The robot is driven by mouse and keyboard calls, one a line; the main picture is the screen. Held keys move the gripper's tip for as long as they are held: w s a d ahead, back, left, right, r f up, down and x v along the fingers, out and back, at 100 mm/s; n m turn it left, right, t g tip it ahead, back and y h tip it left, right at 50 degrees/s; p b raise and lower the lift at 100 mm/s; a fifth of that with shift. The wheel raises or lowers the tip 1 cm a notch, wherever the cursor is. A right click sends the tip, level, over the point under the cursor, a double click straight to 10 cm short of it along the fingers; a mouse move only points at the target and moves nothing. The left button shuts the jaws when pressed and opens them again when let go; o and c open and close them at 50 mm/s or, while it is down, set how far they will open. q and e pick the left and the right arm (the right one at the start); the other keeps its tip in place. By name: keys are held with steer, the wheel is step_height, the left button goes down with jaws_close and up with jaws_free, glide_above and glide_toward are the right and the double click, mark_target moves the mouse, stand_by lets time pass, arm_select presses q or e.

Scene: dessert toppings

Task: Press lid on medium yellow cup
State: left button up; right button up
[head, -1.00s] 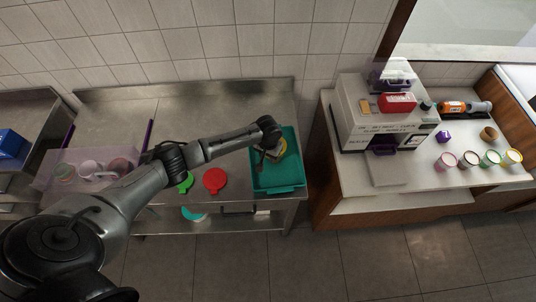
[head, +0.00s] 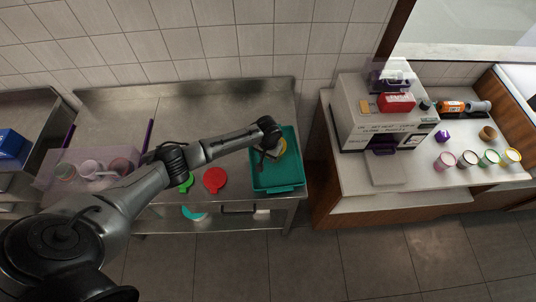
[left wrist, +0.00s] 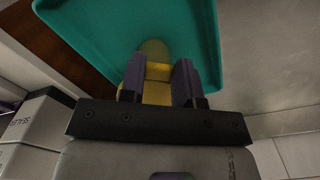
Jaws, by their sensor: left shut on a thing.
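A yellow piece (left wrist: 158,72) is between the two fingers of my left gripper (left wrist: 158,82) in the left wrist view. A duller yellow rounded part (left wrist: 153,48) shows just beyond the fingertips; I cannot tell cup from lid there. In the head view my left gripper (head: 267,156) is low over the teal tray (head: 277,190), beside a yellow round thing (head: 281,148) that it partly hides. Whether the lid sits on the medium yellow cup is hidden. My right gripper is not in view.
A red lid (head: 215,180) and a green lid (head: 186,183) lie on the steel table left of the tray. A machine (head: 385,115) stands on the right counter, with several cups near its front edge. A clear bin (head: 88,168) is at left.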

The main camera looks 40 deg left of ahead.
arm_select(q)
steer(key=shift+f, duration=0.25)
stand_by(0.7)
steer(key=o, duration=1.5)
steer(key=shift+o, duration=0.2)
steer(key=shift+r, duration=0.1)
steer(key=shift+r+p, duration=0.75)
steer(key=shift+p, duration=0.35)
steer(key=shift+r+p, duration=2.2)
steer(key=shift+p, duration=0.35)
steer(key=shift+c, duration=0.3)
